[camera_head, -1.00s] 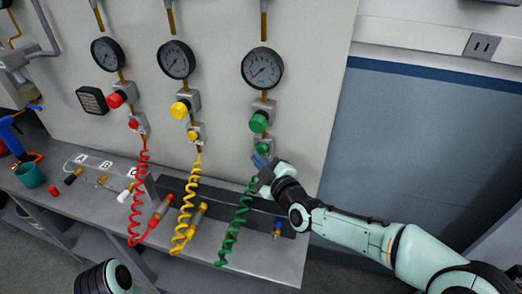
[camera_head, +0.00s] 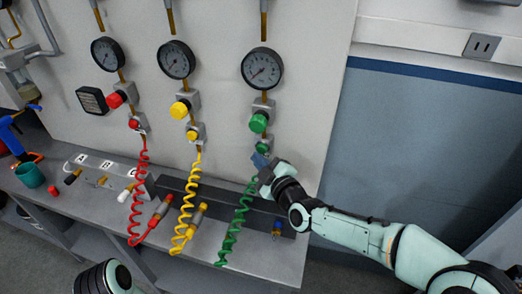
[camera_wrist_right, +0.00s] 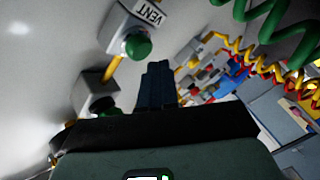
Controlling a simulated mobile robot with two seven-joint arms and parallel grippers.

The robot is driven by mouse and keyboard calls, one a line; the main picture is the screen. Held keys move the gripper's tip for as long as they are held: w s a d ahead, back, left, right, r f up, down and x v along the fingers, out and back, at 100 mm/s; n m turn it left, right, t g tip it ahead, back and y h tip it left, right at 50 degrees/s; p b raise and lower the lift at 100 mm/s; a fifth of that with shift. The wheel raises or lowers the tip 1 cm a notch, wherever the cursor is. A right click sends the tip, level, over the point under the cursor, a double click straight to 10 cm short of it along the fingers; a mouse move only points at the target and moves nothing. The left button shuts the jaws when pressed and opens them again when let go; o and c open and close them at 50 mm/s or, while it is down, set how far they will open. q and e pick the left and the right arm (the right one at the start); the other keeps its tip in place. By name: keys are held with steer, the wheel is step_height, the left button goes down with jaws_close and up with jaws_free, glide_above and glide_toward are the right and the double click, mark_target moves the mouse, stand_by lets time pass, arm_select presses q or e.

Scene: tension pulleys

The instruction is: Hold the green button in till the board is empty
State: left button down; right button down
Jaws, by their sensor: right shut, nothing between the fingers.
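The small green button (camera_head: 263,147) sits on a grey block on the board (camera_head: 222,110), below the larger green knob (camera_head: 258,122) and a round gauge (camera_head: 262,68). My right gripper (camera_head: 261,161) is shut and empty, its fingertips just below the button. In the right wrist view a green button (camera_wrist_right: 138,45) shows on a block marked VENT, up and left of my shut fingers (camera_wrist_right: 158,72), with a gap between them in the picture. I cannot tell whether they touch. The gauge needle is too small to read. My left gripper is out of view.
Red (camera_head: 116,99) and yellow (camera_head: 180,109) knobs with gauges stand to the left. Red, yellow and green coiled hoses (camera_head: 238,225) hang onto the grey bench (camera_head: 190,262). A teal cup (camera_head: 29,175) stands at far left.

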steer(key=shift+w, duration=0.1)
steer(key=shift+w+d, duration=0.15)
steer(key=shift+w, duration=0.2)
steer(key=shift+w+d+b, duration=0.2)
steer(key=shift+w+b, duration=0.1)
steer(key=shift+w, duration=0.2)
stand_by(1.1)
steer(key=shift+s, duration=0.1)
steer(key=shift+s+a+b, duration=0.3)
steer(key=shift+s+b, duration=0.5)
